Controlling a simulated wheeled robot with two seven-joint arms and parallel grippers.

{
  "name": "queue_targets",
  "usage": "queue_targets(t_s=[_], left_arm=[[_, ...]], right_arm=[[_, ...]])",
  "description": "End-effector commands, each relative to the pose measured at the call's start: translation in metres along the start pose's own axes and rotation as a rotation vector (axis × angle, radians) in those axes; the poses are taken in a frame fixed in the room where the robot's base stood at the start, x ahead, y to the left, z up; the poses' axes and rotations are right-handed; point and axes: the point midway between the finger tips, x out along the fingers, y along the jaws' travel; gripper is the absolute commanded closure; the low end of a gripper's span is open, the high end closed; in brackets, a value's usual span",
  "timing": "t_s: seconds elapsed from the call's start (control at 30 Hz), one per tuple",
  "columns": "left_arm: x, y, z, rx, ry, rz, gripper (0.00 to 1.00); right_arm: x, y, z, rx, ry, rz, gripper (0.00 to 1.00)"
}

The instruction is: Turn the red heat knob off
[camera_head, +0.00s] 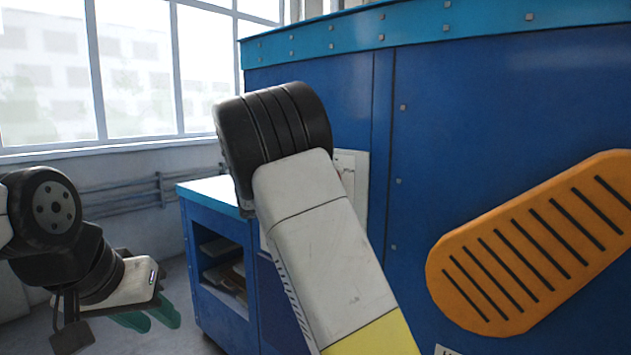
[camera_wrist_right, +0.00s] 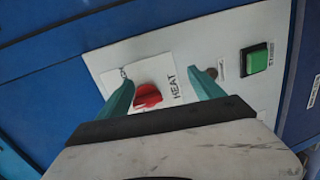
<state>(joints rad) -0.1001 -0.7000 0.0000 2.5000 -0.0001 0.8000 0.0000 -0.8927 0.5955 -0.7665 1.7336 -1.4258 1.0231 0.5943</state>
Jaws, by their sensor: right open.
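The red heat knob (camera_wrist_right: 148,96) sits on a white plate labelled HEAT in the right wrist view. My right gripper (camera_wrist_right: 165,88) is open, with one teal finger on each side of the knob in that picture. The left finger appears close to the knob; I cannot tell whether it touches. The right finger is well apart from it. In the head view my right arm hides the knob and the right gripper. My left gripper (camera_head: 150,318) hangs at the lower left, away from the machine; its finger gap is unclear.
A green button (camera_wrist_right: 257,58) is on the grey control panel (camera_wrist_right: 215,45), right of the knob. The large blue machine (camera_head: 470,110) fills the right, with an orange slotted cover (camera_head: 530,245). A blue cabinet (camera_head: 188,232) with an open shelf stands left. Windows are behind.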

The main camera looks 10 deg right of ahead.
Motion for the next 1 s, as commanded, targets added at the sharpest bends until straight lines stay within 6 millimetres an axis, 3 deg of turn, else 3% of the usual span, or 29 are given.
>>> queue_targets(t_s=[0.03,0.1,0.2,0.7,1.0], left_arm=[[0.0,0.0,0.0,0.0,0.0,0.0,0.67],[0.0,0.0,0.0,0.0,0.0,0.0,0.67],[0.0,0.0,0.0,0.0,0.0,0.0,0.67],[0.0,0.0,0.0,0.0,0.0,0.0,0.67],[0.0,0.0,0.0,0.0,0.0,0.0,0.67]], right_arm=[[-0.009,0.007,-0.018,-0.02,0.028,0.065,0.24],[-0.017,0.016,-0.034,-0.035,0.054,0.127,0.24],[-0.022,0.023,-0.045,-0.044,0.073,0.171,0.24],[0.044,0.035,-0.051,-0.045,0.074,0.176,0.24],[0.053,0.036,-0.051,-0.046,0.076,0.174,0.24]])
